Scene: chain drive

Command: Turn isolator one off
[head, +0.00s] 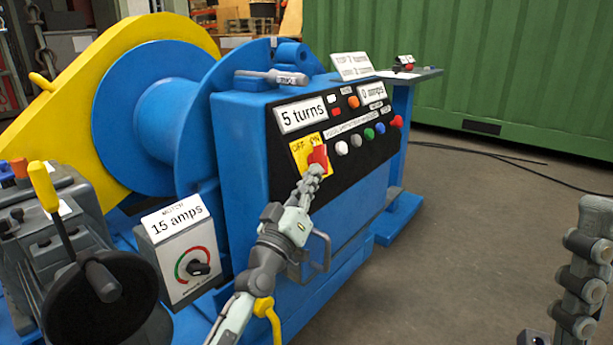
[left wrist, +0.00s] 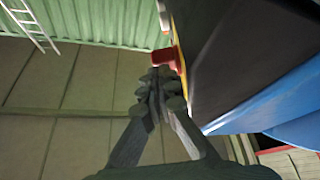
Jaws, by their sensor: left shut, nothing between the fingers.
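The isolator is a red rotary handle (head: 318,156) on a yellow plate (head: 302,150) marked OFF and ON, on the black front panel of a blue machine. The red handle sits on the right half of the plate, near the word ON. My left gripper (head: 316,172) is shut and empty, its fingertips at the lower edge of the red handle. The left wrist view shows the closed fingers (left wrist: 160,78) just below the red handle (left wrist: 165,58); whether they touch it I cannot tell. My right gripper is not clearly in view.
Coloured buttons (head: 368,133) sit to the right of the isolator. A "15 amps" motor box (head: 180,250) stands at lower left. A big blue drum (head: 165,120) is behind. A green container (head: 480,65) and open floor (head: 460,220) lie to the right.

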